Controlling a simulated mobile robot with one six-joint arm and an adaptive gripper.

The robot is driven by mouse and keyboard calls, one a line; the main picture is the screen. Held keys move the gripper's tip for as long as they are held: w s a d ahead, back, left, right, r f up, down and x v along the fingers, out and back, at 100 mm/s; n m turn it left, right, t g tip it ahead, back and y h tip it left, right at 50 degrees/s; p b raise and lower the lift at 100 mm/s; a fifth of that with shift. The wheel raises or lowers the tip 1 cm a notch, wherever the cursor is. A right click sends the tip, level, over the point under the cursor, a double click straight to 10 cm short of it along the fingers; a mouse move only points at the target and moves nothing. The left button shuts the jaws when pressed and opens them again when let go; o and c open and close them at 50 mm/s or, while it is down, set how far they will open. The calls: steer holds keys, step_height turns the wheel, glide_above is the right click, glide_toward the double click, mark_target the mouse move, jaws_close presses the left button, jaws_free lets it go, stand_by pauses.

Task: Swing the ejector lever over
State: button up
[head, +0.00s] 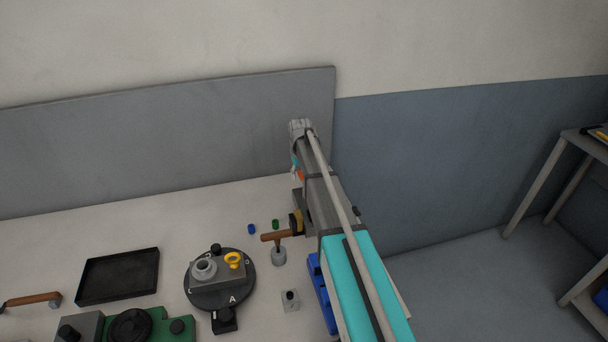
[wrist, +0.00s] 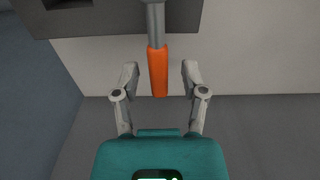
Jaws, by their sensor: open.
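The ejector lever (wrist: 158,78) has an orange grip on a grey rod that comes down from a dark grey body (wrist: 100,18) at the top of the wrist view. My gripper (wrist: 160,72) is open, with one finger on each side of the orange grip. A gap shows on both sides, and neither finger visibly touches it. How deep the grip sits between the fingers I cannot tell. In the head view only a small orange bit of the lever (head: 300,176) shows beside my arm. My arm hides most of the lever's body there.
The bench holds a round dark turntable (head: 221,296), a black tray (head: 118,276), a green fixture (head: 172,325), a wooden-handled tool (head: 274,237), and small blue (head: 251,229) and green (head: 275,224) pieces. A blue bin (head: 321,293) stands by my arm. A grey panel (head: 150,145) backs the bench.

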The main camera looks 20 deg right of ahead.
steer(key=shift+r, duration=0.1)
step_height(320, 180, up, 6)
steer(key=p, duration=0.6)
stand_by(0.7)
